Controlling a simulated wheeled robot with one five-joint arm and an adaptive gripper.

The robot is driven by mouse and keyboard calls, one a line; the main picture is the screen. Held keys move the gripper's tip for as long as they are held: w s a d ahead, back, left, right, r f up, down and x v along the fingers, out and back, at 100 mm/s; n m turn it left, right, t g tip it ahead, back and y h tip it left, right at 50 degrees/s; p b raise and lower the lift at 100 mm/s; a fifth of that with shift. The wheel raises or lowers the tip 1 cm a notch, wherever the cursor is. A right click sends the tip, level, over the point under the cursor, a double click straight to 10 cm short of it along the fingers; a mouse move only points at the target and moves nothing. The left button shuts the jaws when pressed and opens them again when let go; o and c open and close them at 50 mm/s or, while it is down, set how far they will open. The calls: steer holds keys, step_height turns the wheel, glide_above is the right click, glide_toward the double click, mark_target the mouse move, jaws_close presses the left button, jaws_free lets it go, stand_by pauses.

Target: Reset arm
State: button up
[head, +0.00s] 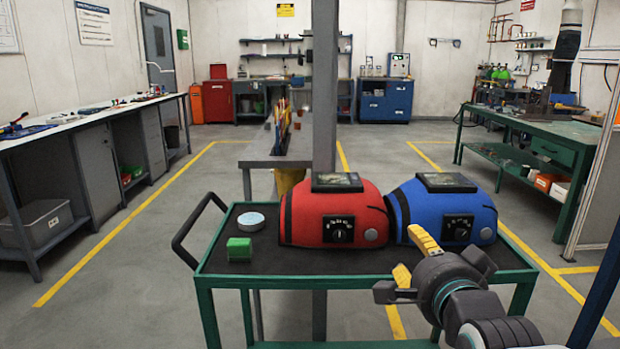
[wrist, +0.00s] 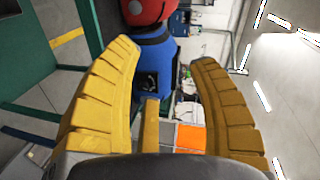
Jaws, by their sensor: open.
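My gripper (head: 413,256) is at the right front of the green cart in the head view, with its yellow fingers pointing left. In the wrist view the fingers (wrist: 165,65) are spread wide with nothing held between them. A blue welding helmet (head: 458,229) sits on the cart just behind my gripper; it also shows beyond the fingers in the wrist view (wrist: 160,62). A red welding helmet (head: 305,222) stands left of the blue one. My arm hides part of the cart's right front corner.
The green-framed cart (head: 270,282) has a dark top. A green block (head: 240,249) and a round pale tin (head: 251,221) lie on its left side. A grey post (head: 324,90) rises behind the cart. A green workbench (head: 540,140) stands at right. Open floor lies left.

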steer(key=s+r+n+g+p, duration=0.4)
steer(key=s+n+g+p, duration=0.2)
steer(key=s+p, duration=0.5)
steer(key=s+r+n+g+p, duration=0.4)
steer(key=s+n+p, duration=0.5)
steer(key=p, duration=0.6)
steer(key=shift+s+r+g, duration=0.4)
steer(key=shift+s+g, duration=0.7)
